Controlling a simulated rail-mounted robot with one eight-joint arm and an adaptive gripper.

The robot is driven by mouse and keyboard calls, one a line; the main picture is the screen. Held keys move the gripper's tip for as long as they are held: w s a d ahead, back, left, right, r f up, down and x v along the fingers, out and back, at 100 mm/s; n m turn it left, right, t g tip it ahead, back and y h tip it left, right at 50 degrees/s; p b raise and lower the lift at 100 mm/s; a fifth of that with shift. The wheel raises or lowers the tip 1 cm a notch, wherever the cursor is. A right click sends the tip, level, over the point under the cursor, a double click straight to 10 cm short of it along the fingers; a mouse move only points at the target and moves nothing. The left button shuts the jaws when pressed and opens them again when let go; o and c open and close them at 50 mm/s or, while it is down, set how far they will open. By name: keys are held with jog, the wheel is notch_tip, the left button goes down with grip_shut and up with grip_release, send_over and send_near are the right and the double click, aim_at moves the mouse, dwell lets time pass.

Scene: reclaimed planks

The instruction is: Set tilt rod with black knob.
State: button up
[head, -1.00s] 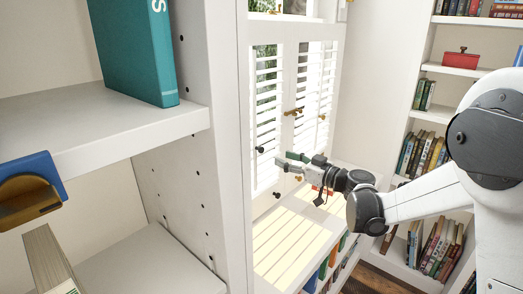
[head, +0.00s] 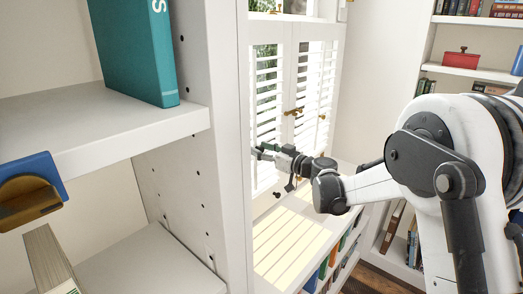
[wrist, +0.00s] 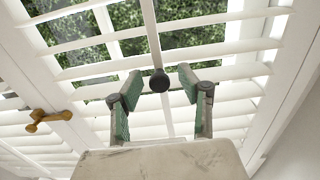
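The tilt rod (wrist: 150,32) is a thin white bar running up across the louvres of the left shutter panel. Its round black knob (wrist: 159,81) shows between my fingertips in the wrist view. My gripper (wrist: 159,87) is open, with green-padded fingers on either side of the knob and a gap on both sides. I cannot tell how deep the knob lies between the pads. In the head view my gripper (head: 261,151) is at the left shutter (head: 268,95), and the knob cannot be made out there. The louvres are tilted partly open, with greenery showing through.
A brass latch (wrist: 45,120) sits on the shutter frame left of my gripper. A dark fitting (head: 277,194) is low at the window. The white sill (head: 290,240) below is clear. A tall white bookcase side (head: 215,130) stands close on the left.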

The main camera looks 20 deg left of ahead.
aim_at(256, 161)
grip_shut()
notch_tip(256, 161, down, 5)
jog(key=b, duration=0.4)
jog(key=shift+f, duration=0.2)
jog(key=shift+s, duration=0.1)
grip_release()
jog(key=shift+d, duration=0.1)
jog(key=v, duration=1.1)
jog(key=shift+d, duration=0.4)
